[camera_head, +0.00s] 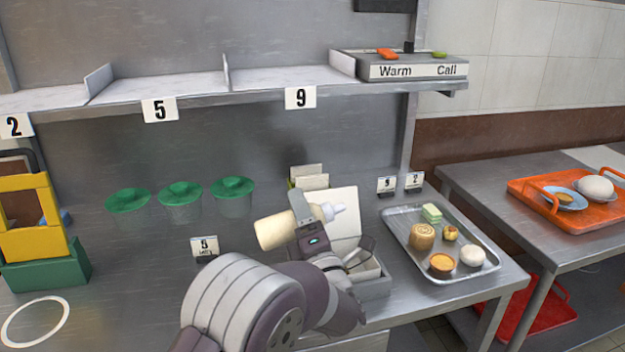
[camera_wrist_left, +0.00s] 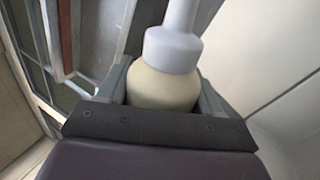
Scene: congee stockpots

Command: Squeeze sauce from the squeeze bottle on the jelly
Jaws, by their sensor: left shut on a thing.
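My left gripper (camera_head: 306,222) is shut on the cream squeeze bottle (camera_head: 277,229) and holds it above the counter. My right gripper is not in view.
The tray also holds a brown roll (camera_head: 423,236), an orange-topped cup (camera_head: 441,264), a white bun (camera_head: 472,255) and a small tart (camera_head: 450,233). An open box (camera_head: 372,284) stands beneath the gripper. Green-lidded containers (camera_head: 180,192) are at left. A shelf (camera_head: 200,85) spans above.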

